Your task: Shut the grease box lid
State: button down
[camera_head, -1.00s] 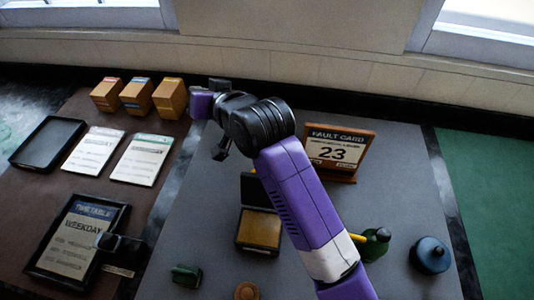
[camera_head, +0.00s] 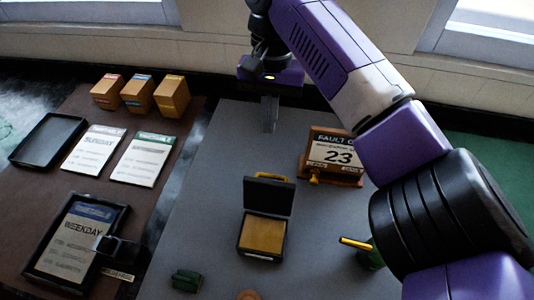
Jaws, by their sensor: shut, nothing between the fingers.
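The grease box (camera_head: 261,254) stands on the grey surface, a small dark box with a tan inside. Its dark lid (camera_head: 269,196) stands up, open, at the back of the box, with a yellow handle (camera_head: 272,177) on its top edge. My gripper (camera_head: 270,122) points down above and behind the lid, apart from it in the picture. Its fingers are together with nothing between them.
A green can (camera_head: 369,256) with a yellow spout is partly hidden by my arm. A green object (camera_head: 187,281) lies front left. Trays, cards and small boxes (camera_head: 171,97) fill the brown surface at left.

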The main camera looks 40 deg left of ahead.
aim_at(270, 190)
jog(key=s+d+f+p, duration=0.2)
jog(key=s+f+p, duration=0.1)
jog(key=f, duration=0.5)
jog(key=shift+s+d+p, duration=0.3)
jog(key=shift+s+p, duration=0.1)
jog(key=shift+s, duration=0.15)
